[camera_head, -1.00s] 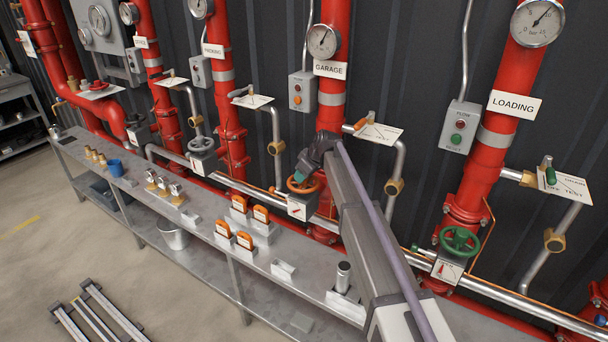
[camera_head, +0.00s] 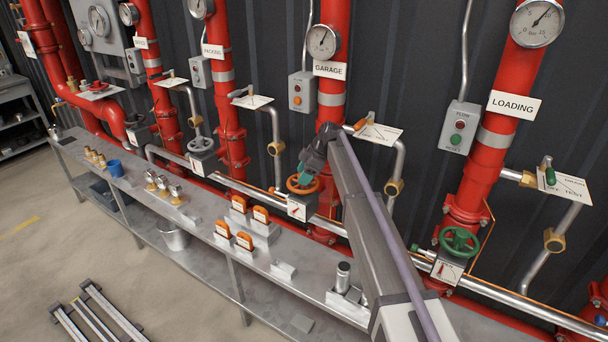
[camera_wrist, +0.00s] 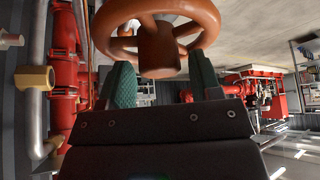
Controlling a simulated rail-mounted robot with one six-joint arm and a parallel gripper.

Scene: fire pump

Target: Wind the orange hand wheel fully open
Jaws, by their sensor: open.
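The orange hand wheel (camera_head: 303,184) sits on the GARAGE pipe's valve, just above a white plate with a red pointer (camera_head: 297,209). In the wrist view the wheel (camera_wrist: 205,22) fills the top middle, with its spokes and square hub showing. My gripper (camera_wrist: 158,75) is open, with its green padded fingers apart on either side below the hub, close to the rim. I cannot tell whether the fingers touch the wheel. In the head view my gripper (camera_head: 307,168) is at the wheel's upper side, partly covered by my wrist.
A green hand wheel (camera_head: 459,241) is on the LOADING pipe at right, and a grey wheel (camera_head: 201,143) is at left. A bench (camera_head: 215,220) below carries several orange-topped tags and fittings. A bent silver drain pipe (camera_head: 398,160) stands right of my gripper.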

